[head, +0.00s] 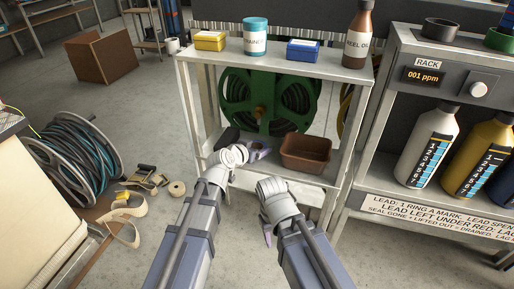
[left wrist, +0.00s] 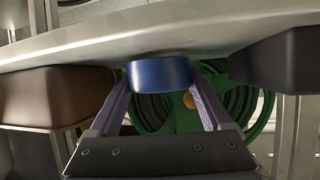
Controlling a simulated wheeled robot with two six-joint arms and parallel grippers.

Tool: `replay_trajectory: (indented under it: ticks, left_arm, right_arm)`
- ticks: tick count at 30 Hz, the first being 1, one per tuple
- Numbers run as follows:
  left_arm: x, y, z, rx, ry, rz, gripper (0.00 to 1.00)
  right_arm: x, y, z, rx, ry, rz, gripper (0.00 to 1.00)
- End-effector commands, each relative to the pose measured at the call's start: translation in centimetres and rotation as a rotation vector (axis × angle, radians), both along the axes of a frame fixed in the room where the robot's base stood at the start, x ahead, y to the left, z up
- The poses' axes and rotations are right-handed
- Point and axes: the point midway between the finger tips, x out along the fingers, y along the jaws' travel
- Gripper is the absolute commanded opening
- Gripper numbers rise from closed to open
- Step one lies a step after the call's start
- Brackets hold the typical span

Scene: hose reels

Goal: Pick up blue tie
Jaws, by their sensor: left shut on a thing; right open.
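The blue tie (left wrist: 160,75) is a short, smooth blue band between the two purple fingers of my left gripper (left wrist: 158,88) in the left wrist view. My left gripper is shut on it, close to the grey shelf board (left wrist: 100,40); whether the tie touches the board is unclear. In the head view my left gripper (head: 257,152) reaches onto the lower shelf in front of the green reel, and the tie is mostly hidden there. My right gripper (head: 268,235) is lower, in front of the shelf, open and empty.
A brown bin (head: 305,154) stands right of my left gripper, a dark object (head: 228,138) to its left. The green reel (head: 268,98) stands behind. Tubs and bottles occupy the top shelf (head: 275,64). A cable reel (head: 75,160) and loose straps lie left.

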Motion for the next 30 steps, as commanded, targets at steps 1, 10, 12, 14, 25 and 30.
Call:
replay_trajectory:
  ticks: [1,10,12,14,25,30]
  left_arm:
    - [0.0,0.0,0.9,0.000,0.000,0.000,0.28]
    - [0.0,0.0,5.2,0.000,0.000,0.000,0.28]
    - [0.0,0.0,6.3,0.000,0.000,0.000,0.28]
    - [0.0,0.0,7.3,0.000,0.000,0.000,0.28]
    - [0.0,0.0,9.4,0.000,0.000,0.000,0.28]
    - [0.0,0.0,9.6,0.000,0.000,0.000,0.28]
  right_arm:
    - [0.0,0.0,0.9,0.000,0.000,0.001,0.50]
    - [0.0,0.0,5.2,0.000,0.002,0.010,0.50]
    - [0.0,0.0,6.3,0.000,0.002,0.012,0.50]
    - [0.0,0.0,7.3,0.000,0.003,0.015,0.50]
    - [0.0,-0.1,9.4,-0.003,0.002,0.012,0.50]
    - [0.0,-0.1,9.6,-0.003,0.002,0.012,0.50]
